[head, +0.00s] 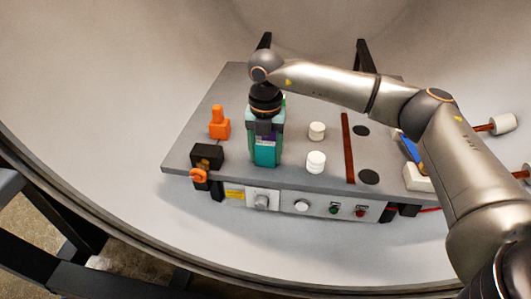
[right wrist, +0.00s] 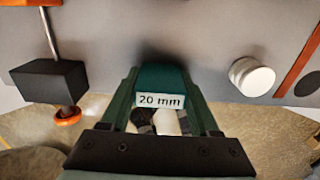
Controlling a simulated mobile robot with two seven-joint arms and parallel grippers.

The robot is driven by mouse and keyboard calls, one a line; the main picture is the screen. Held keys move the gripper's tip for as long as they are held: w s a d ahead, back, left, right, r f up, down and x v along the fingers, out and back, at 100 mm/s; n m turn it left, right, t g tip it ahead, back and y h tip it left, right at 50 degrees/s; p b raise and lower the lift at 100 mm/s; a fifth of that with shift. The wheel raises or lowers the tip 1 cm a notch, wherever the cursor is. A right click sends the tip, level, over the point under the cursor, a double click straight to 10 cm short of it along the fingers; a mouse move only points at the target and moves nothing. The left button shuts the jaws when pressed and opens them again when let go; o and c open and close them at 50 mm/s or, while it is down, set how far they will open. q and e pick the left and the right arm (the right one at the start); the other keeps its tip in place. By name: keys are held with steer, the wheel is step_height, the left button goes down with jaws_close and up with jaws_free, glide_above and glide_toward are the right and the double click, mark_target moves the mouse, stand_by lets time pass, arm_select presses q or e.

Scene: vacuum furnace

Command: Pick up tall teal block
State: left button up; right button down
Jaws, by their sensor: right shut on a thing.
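The tall teal block (head: 265,155) is at the left-middle of the grey panel top, below my right gripper (head: 265,145). In the right wrist view the teal block (right wrist: 160,78) carries a white "20 mm" label and sits between the two green fingers. The right gripper is shut on it, one finger at each side. The gripper points down and hides the block's upper part in the head view. I cannot tell whether the block's bottom touches the panel. My left gripper is not in view.
The grey panel (head: 240,85) stands inside the curved pale chamber. An orange piece (head: 218,124) and a black block (head: 207,156) are left of the teal block. White cylinders (head: 316,162) stand to its right, then a red-brown strip (head: 348,148) and black discs (head: 368,177).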

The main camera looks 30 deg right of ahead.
mark_target(265, 143)
steer(key=shift+r, duration=0.55)
step_height(265, 143, up, 2)
steer(key=shift+r, duration=0.15)
steer(key=s+a+r, duration=0.6)
steer(key=a+r, duration=0.3)
steer(key=a, duration=0.3)
steer(key=shift+s+a+r, duration=0.2)
steer(key=shift+s+r, duration=0.05)
steer(key=shift+r, duration=0.1)
steer(key=shift+d, duration=0.15)
